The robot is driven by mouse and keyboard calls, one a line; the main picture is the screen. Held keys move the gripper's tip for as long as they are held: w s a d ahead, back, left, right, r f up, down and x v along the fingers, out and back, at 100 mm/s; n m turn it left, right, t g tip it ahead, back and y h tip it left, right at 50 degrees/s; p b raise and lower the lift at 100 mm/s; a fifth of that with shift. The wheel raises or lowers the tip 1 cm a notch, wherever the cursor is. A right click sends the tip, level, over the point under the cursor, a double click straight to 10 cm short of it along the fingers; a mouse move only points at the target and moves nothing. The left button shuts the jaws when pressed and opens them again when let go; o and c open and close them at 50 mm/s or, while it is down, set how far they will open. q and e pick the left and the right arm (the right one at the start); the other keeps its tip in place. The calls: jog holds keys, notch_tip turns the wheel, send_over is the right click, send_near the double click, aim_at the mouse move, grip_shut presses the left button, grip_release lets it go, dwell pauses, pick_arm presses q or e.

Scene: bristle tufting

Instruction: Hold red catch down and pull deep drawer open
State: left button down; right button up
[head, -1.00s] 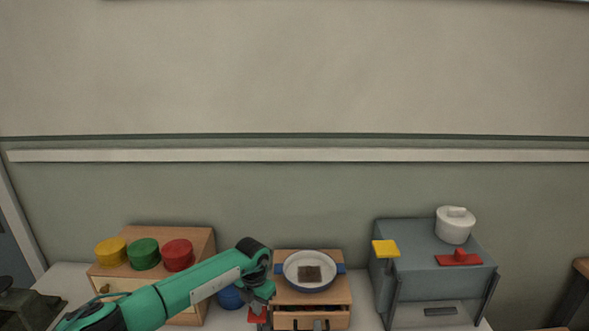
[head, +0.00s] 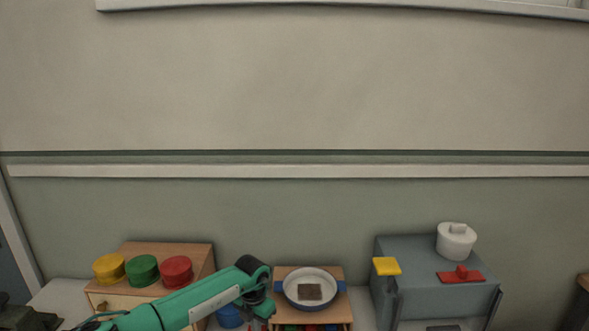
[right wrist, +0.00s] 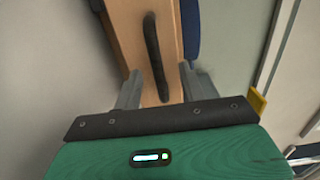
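The wooden drawer unit (head: 334,281) stands at the bottom middle of the head view. Its lower part is cut off by the frame edge; some red and green contents show just below its top. In the right wrist view, a dark bar handle (right wrist: 152,50) runs up a wooden front (right wrist: 128,28). My right gripper (right wrist: 160,85) has its fingers apart on either side of this handle, with visible gaps. My left gripper (head: 257,324) is low beside the unit's left side; its fingertips are not clear. A bit of the red catch shows by it, mostly hidden.
A blue-rimmed pan (head: 310,299) with a brown square sits on the unit. At left, a wooden cabinet (head: 190,252) bears yellow, green and red round lids. At right, a grey box (head: 410,253) bears a white pot (head: 456,242), a yellow tab and a red piece.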

jog(key=shift+s, duration=0.1)
jog(key=shift+s, duration=3.9)
pick_arm(q)
notch_tip(320, 180, up, 9)
jog(key=shift+r, duration=0.1)
notch_tip(320, 180, up, 12)
